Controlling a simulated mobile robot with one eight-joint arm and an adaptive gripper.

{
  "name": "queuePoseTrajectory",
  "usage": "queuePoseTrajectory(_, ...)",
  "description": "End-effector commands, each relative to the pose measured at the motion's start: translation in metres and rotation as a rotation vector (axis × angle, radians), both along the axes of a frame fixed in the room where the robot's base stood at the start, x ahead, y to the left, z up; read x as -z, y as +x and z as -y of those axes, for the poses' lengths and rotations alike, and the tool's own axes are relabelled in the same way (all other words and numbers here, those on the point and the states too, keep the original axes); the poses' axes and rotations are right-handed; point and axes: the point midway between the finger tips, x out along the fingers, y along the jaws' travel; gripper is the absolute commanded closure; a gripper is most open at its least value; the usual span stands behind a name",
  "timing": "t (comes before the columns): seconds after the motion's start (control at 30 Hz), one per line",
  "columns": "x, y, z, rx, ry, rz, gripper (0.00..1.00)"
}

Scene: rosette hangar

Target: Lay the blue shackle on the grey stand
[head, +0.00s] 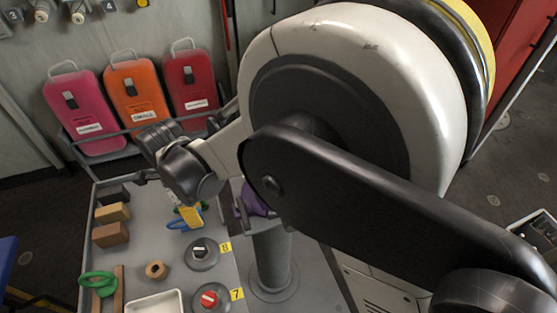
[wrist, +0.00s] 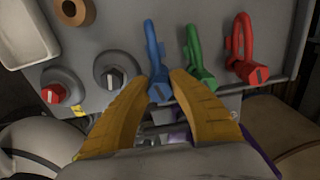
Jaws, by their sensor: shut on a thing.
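The blue shackle (wrist: 152,45) is in the wrist view, its pin end between the yellow fingertips of my gripper (wrist: 160,82). My gripper is shut on it. In the head view a bit of the blue shackle (head: 178,224) shows beside a yellow finger of my gripper (head: 189,214), over the grey bench top. I cannot tell whether it touches the bench. A grey post (head: 272,255) on a round base stands to the right in the head view. It may be the grey stand; my arm hides part of its top.
A green shackle (wrist: 193,48) and a red shackle (wrist: 244,50) lie close beside the blue one. A dark knob (head: 200,250) and red knob (head: 208,298) are nearby. Wooden blocks (head: 110,234), a white tray (head: 155,304) and a purple thing (head: 254,198) are also around.

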Motion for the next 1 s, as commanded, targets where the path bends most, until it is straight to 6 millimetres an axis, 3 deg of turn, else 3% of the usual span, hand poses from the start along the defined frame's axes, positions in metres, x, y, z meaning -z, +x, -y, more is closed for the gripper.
queuePoseTrajectory(0.77, 0.017, 0.0, 0.0, 0.0, 0.0, 0.0, 1.0)
queuePoseTrajectory(0.8, 0.017, 0.0, 0.0, 0.0, 0.0, 0.0, 0.73)
queuePoseTrajectory(0.87, 0.017, 0.0, 0.0, 0.0, 0.0, 0.0, 0.54)
queuePoseTrajectory(1.0, 0.017, 0.0, 0.0, 0.0, 0.0, 0.0, 0.54)
